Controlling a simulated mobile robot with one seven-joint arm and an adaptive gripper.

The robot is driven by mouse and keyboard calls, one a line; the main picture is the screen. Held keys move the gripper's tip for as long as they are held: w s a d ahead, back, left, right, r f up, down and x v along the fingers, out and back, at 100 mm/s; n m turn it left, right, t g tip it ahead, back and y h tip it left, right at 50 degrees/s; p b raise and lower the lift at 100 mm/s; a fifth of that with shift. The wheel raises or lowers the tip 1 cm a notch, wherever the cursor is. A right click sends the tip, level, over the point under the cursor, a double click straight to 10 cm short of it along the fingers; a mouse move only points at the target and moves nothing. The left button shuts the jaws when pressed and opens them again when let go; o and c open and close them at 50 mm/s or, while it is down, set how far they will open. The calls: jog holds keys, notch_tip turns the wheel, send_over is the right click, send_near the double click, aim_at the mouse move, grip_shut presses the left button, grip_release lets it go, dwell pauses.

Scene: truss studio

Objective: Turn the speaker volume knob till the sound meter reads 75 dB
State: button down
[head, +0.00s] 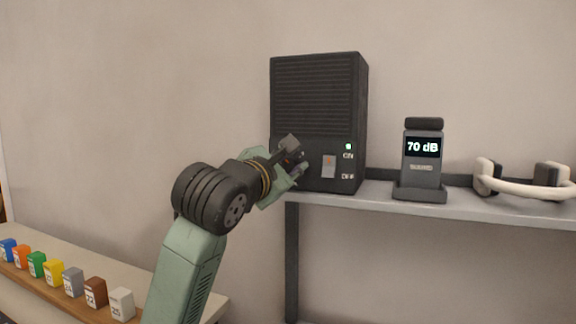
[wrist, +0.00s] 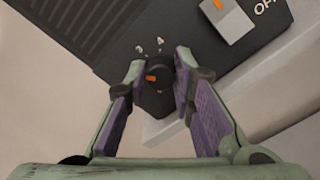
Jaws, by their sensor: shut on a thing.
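The black speaker (head: 318,95) stands on the grey shelf, with a slatted grille above and a control panel below. Its green light is lit beside ON. The volume knob (wrist: 157,76) is a small dark knob with an orange mark, seen in the wrist view between my fingertips. My gripper (head: 297,160) is at the lower left of the speaker front in the head view and is shut on the knob; it also shows in the wrist view (wrist: 158,78). Small white scale digits show above the knob. The sound meter (head: 422,165) reads 70 dB.
The power switch (head: 329,166) is just right of my gripper and also shows in the wrist view (wrist: 228,18). White headphones (head: 525,186) lie on the shelf (head: 460,208) at right. Several numbered coloured blocks (head: 73,282) line a lower bench at left.

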jog(key=shift+f+m+b, duration=0.1)
jog(key=shift+m+b, duration=0.2)
jog(key=shift+b, duration=0.05)
jog(key=m+b, duration=0.2)
jog(key=shift+f+m, duration=0.1)
jog(key=shift+m, duration=0.2)
jog(key=m+b, duration=0.4)
jog(key=m, duration=0.1)
jog(key=shift+d+m, duration=0.1)
jog(key=shift+m, duration=0.2)
jog(key=c, duration=1.4)
grip_release()
jog(key=shift+o, duration=0.2)
jog(key=shift+s, duration=0.1)
